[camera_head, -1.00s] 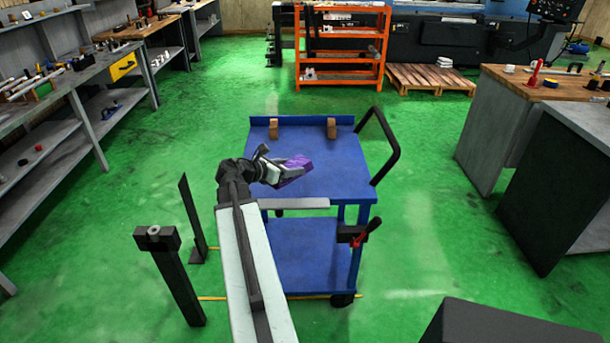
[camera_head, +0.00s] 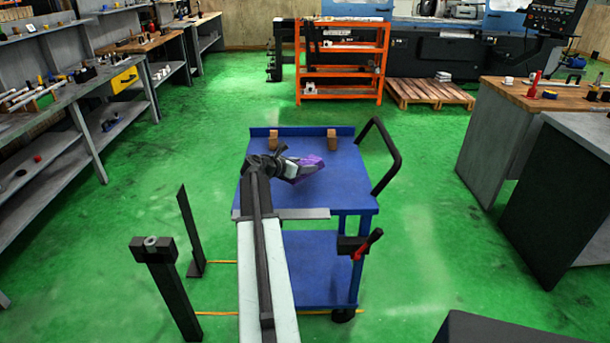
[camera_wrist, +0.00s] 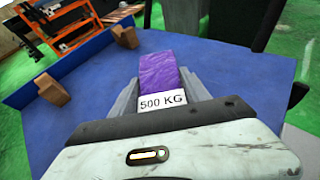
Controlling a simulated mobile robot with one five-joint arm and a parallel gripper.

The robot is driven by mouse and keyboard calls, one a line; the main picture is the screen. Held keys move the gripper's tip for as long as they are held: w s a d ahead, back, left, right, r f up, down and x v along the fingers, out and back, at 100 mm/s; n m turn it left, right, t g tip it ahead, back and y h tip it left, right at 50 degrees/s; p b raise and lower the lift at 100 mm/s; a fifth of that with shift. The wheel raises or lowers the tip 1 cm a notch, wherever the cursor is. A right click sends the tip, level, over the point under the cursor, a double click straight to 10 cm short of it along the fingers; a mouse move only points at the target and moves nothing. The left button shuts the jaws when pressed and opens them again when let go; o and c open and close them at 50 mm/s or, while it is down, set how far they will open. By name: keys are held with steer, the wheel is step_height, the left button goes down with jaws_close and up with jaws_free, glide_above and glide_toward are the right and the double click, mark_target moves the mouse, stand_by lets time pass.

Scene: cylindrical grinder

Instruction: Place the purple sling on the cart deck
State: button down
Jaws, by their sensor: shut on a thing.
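The purple sling (camera_head: 308,164) is a folded purple bundle held in my gripper (camera_head: 292,166) over the blue cart deck (camera_head: 345,185). In the wrist view the sling (camera_wrist: 159,75) lies between the two grey fingers of my gripper (camera_wrist: 160,90), with a white "500 KG" label at its near end. The blue deck (camera_wrist: 90,85) spreads below and around it. I cannot tell whether the sling touches the deck.
Two brown blocks (camera_head: 273,138) (camera_head: 332,140) stand at the deck's far edge. A black push handle (camera_head: 390,150) rises at its right side. A red-handled clamp (camera_head: 366,243) hangs at the front right leg. The deck's right half is bare.

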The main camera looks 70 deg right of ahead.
steer(key=shift+f+b, duration=1.95)
steer(key=shift+f, duration=0.05)
steer(key=shift+r, duration=0.25)
steer(key=shift+f, duration=0.2)
steer(key=c, duration=0.5)
jaws_free()
steer(key=shift+r, duration=0.1)
steer(key=shift+w+a+r+p, duration=0.1)
steer(key=shift+a+r+p, duration=0.15)
steer(key=shift+r+p, duration=0.15)
steer(key=p+v, duration=0.4)
steer(key=v, duration=0.6)
steer(key=shift+a+r, duration=0.15)
steer(key=shift+a, duration=0.1)
steer(key=shift+w+a, duration=0.2)
steer(key=shift+a, duration=0.15)
